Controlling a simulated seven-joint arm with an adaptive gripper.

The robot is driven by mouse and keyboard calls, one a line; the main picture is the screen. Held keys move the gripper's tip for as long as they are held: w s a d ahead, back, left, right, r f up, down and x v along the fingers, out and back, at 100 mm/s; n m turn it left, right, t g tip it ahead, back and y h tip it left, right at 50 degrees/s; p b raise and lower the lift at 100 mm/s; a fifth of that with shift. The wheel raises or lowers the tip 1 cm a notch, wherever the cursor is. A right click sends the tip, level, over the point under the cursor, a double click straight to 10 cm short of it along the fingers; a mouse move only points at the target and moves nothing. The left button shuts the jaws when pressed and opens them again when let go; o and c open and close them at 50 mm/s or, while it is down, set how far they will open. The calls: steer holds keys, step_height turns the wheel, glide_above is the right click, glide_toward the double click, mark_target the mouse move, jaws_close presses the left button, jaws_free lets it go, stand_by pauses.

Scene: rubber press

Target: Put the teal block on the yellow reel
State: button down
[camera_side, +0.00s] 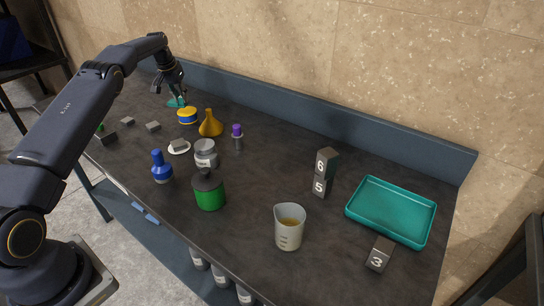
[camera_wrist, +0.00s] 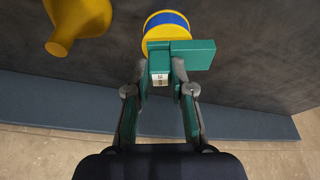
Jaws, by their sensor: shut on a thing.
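The teal block (camera_side: 177,102) is at the far left of the table in the side view, below my gripper (camera_side: 177,97). In the wrist view the teal block (camera_wrist: 196,54) reaches to the right past the fingertips, and my gripper (camera_wrist: 163,72) is shut on it. A small pale label shows between the fingers. The yellow reel (camera_side: 187,116) has a blue band and stands just in front of the block. In the wrist view the yellow reel (camera_wrist: 166,26) is partly hidden behind the block. I cannot tell whether they touch.
A yellow flask (camera_side: 211,125) stands close to the reel's right. A purple-capped vial (camera_side: 237,138), a grey jar (camera_side: 206,153) and a white dish (camera_side: 179,147) are nearby. The blue back ledge (camera_side: 290,133) runs behind. A teal tray (camera_side: 391,211) lies far right.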

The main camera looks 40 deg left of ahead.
mark_target(183, 104)
steer(key=shift+w+f, duration=0.15)
steer(key=shift+f, duration=0.1)
steer(key=shift+w+f, duration=0.1)
steer(key=shift+f, duration=1.45)
steer(key=shift+f, duration=0.15)
steer(key=c, duration=1)
jaws_free()
